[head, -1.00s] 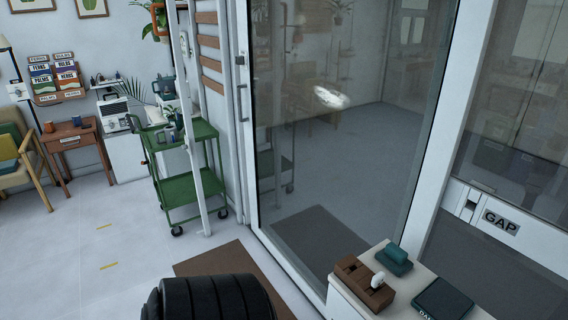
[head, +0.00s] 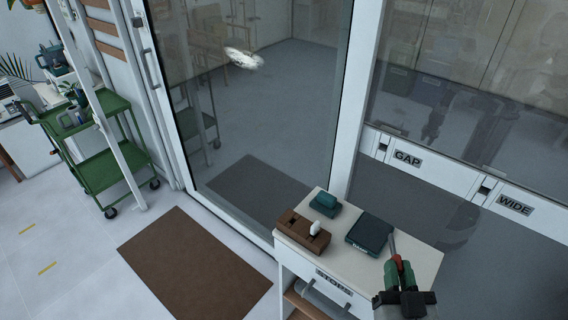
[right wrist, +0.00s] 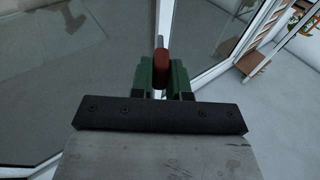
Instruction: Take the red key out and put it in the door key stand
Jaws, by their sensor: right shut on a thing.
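The red key (head: 397,262) is held upright in my right gripper (head: 398,272), near the right edge of the small cabinet. Its red part also shows between the green fingers in the right wrist view (right wrist: 160,63). The right gripper is shut on it. A brown block with slots (head: 294,231), which looks like the door key stand, sits at the left of the cabinet top. A white key-like piece (head: 314,229) stands in its right part, and the left slot looks empty. My gripper is to the right of this block and apart from it. My left gripper is out of view.
The cabinet (head: 338,258) also bears a dark flat box (head: 369,235) between block and gripper, and a teal object (head: 325,203) behind. A glass door (head: 265,120) stands behind. A green cart (head: 105,168) is at left. A brown mat (head: 190,262) lies on open floor.

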